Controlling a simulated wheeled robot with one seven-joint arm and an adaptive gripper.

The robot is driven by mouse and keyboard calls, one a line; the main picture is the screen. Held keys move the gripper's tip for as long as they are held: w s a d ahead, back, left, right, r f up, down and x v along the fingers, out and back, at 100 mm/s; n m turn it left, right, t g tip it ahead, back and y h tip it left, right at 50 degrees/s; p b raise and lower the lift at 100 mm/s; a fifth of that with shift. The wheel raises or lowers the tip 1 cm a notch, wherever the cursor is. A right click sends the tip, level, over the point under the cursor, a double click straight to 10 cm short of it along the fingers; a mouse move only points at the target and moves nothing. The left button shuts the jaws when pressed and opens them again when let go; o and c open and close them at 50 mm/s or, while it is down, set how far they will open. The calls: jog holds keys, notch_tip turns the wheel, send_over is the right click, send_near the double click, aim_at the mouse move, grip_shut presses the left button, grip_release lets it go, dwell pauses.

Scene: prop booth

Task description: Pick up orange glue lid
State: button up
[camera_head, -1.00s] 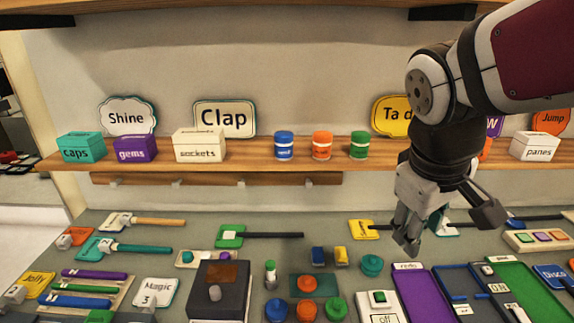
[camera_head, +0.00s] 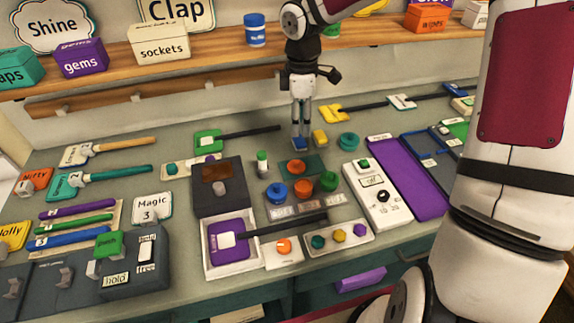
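An orange lid (camera_head: 297,166), which I take to be the glue lid, lies on a small green mat (camera_head: 316,160) in the middle of the bench. Blue (camera_head: 276,194), orange (camera_head: 304,189) and green (camera_head: 328,181) round pots stand just in front of the mat. My gripper (camera_head: 300,134) points down behind the orange lid, apart from it in the picture. Its fingertips overlap a small blue block (camera_head: 299,143); I cannot tell whether they touch it. The fingers look close together, and their gap is not clear.
A yellow block (camera_head: 319,138) stands right of the blue block, and a teal knobbed piece (camera_head: 349,141) farther right. A white-capped glue bottle (camera_head: 262,163) stands left of the mat. A white switch panel (camera_head: 378,195) lies to the right. The shelf (camera_head: 200,60) runs behind.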

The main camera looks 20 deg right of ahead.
send_over(297, 161)
notch_tip(297, 161, down, 9)
jog(key=shift+s+f, duration=0.1)
jog(key=shift+s, duration=0.05)
jog(key=shift+f+p, duration=0.35)
jog(key=shift+f, duration=2.05)
jog(key=shift+w, duration=0.2)
grip_shut()
